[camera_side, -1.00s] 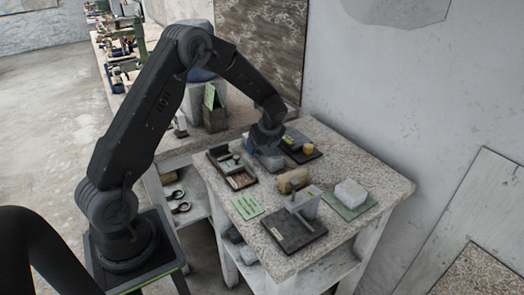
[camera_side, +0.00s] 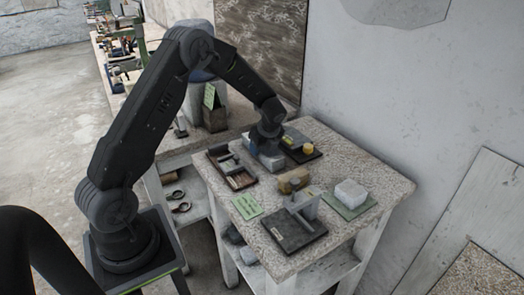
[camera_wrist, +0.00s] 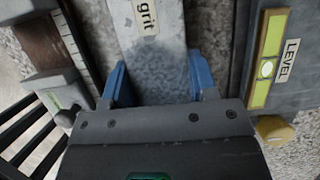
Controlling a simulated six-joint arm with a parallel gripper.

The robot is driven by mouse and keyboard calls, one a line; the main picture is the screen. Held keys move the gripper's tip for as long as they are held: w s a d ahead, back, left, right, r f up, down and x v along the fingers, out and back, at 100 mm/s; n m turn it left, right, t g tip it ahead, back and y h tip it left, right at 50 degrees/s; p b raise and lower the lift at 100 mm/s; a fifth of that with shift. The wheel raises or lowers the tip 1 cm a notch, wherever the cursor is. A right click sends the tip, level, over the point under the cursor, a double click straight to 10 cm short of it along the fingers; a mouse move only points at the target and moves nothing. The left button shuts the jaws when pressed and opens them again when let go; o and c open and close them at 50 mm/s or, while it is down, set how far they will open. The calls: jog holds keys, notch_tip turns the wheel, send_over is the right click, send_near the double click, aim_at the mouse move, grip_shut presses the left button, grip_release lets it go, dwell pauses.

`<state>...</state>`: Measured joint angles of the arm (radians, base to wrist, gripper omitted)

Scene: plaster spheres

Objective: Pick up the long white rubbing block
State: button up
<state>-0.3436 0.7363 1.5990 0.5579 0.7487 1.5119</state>
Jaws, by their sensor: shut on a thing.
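The long white rubbing block (camera_wrist: 150,35) runs up the middle of the wrist view. It is white, with a grey speckled lower part and a label reading "grit". My gripper (camera_wrist: 157,78) has one blue finger on each side of it and is shut on it. In the side view my gripper (camera_side: 268,146) is low over the back of the stone-topped table, with a pale part of the block (camera_side: 272,164) showing below it. I cannot tell whether the block touches the tabletop.
A brown-edged tray (camera_side: 242,185) lies left of the block. A dark level with a yellow-green vial (camera_wrist: 267,65) lies close on its right. In front are a tan block (camera_side: 294,180), a dark plate (camera_side: 290,236), a green card (camera_side: 247,206) and a white block (camera_side: 350,191) on a green mat.

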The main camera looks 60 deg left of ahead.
jog(key=shift+r, duration=0.1)
grip_shut()
jog(key=shift+w, duration=0.1)
jog(key=shift+r, duration=0.65)
notch_tip(320, 180, up, 3)
jog(key=shift+a+r, duration=0.1)
jog(key=s+a+r, duration=0.6)
jog(key=s+a, duration=0.1)
jog(key=s, duration=0.2)
jog(key=shift+s+r, duration=0.2)
jog(key=shift+r, duration=0.05)
jog(key=o, duration=0.6)
grip_release()
jog(key=shift+c, duration=0.2)
jog(key=c, duration=0.6)
